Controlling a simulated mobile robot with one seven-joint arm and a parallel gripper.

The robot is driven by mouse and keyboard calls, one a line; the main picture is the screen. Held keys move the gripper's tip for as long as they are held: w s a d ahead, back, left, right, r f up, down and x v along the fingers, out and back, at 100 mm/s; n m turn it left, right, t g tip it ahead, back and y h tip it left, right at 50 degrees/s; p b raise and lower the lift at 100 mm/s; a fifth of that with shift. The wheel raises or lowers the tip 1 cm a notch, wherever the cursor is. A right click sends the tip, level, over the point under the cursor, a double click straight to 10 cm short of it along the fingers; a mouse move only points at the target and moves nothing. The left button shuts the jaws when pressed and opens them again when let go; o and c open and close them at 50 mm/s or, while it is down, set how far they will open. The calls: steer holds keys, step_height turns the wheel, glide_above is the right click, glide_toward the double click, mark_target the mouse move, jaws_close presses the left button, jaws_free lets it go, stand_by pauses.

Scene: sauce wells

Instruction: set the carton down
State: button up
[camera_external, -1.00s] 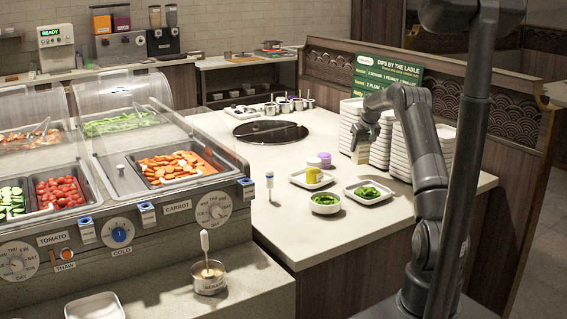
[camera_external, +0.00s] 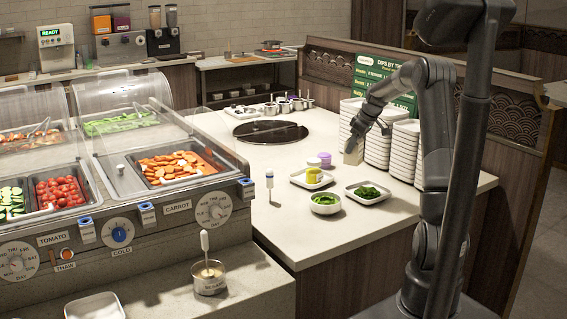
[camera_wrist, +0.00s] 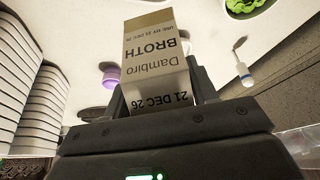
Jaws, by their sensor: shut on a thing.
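The carton (camera_wrist: 157,65) is tan and white with the words "Dambiro BROTH" and "21 DEC 26" in the wrist view. In the external view the carton (camera_external: 353,154) is a small pale block in front of the white plate stacks. My gripper (camera_wrist: 163,90) is shut on it, with a dark finger on either side. In the external view my gripper (camera_external: 356,141) is at the carton's upper part. I cannot tell whether its base touches the counter (camera_external: 290,225).
White plate stacks (camera_external: 405,150) stand close to the carton. A purple cup (camera_external: 325,159), a tray with a yellow cup (camera_external: 313,176), a green-filled bowl (camera_external: 325,203) and a tray of greens (camera_external: 368,193) are nearby. The counter left of them is largely clear.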

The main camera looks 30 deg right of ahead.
steer(key=s+a+f+n+g+y, duration=0.15)
steer(key=s+a+n+g, duration=0.25)
steer(key=s+a+n, duration=1.25)
steer(key=shift+s+a+f+m+y, duration=0.2)
steer(key=shift+a+f+m, duration=0.5)
steer(key=shift+a+f, duration=1.4)
steer(key=shift+s+a+f+m+y, duration=0.15)
steer(key=shift+a+f+m, duration=0.5)
steer(key=shift+a+f, duration=1.45)
steer(key=shift+s+a+f+m+y, duration=0.2)
steer(key=shift+a+f+m, duration=0.75)
steer(key=shift+a, duration=2)
steer(key=shift+s+f+n, duration=0.1)
steer(key=shift+f+n, duration=0.15)
steer(key=shift+f, duration=0.1)
steer(key=o, duration=1.3)
steer(key=shift+o, duration=0.2)
